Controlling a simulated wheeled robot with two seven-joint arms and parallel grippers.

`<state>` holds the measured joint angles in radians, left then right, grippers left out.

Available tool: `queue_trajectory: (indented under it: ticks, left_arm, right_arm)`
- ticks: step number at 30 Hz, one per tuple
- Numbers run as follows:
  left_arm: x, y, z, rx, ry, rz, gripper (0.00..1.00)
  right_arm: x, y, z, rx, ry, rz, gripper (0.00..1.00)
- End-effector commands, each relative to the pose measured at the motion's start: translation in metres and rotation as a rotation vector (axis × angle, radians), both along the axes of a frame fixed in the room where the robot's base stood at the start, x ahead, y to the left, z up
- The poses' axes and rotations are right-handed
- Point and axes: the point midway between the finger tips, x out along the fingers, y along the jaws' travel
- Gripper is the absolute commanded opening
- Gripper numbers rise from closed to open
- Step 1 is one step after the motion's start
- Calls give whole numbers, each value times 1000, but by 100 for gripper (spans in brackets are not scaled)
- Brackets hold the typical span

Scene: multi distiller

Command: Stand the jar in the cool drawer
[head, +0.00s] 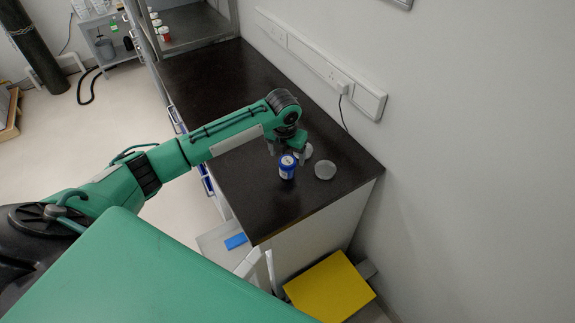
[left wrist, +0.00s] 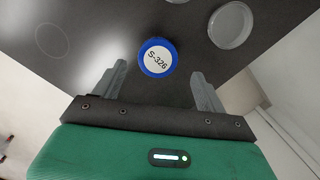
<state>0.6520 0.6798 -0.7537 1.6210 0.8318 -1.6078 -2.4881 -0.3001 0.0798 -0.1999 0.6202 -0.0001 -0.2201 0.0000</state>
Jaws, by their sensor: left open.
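The jar (head: 287,170) is small and blue, and stands upright on the black counter near its front end. In the left wrist view the jar (left wrist: 158,58) shows from above, with a blue rim and a white label reading S-326. My left gripper (head: 287,152) is above and just behind it in the head view. In the left wrist view my left gripper (left wrist: 159,74) is open, with its fingers apart on either side of the jar's near edge and a gap to each. I cannot make out which part below the counter is the cool drawer.
A wall with sockets (head: 340,78) bounds the right side. A light tray-like part with a blue item (head: 236,241) and a yellow panel (head: 330,288) are lower down.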

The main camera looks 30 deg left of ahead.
Motion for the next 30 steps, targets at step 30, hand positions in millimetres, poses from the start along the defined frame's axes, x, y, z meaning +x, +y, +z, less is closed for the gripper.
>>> queue_trajectory:
  ticks: [30]
  left_arm:
    - [11,5,-75,1,-1,2,64]
  right_arm:
    - [0,0,30,0,0,0,36]
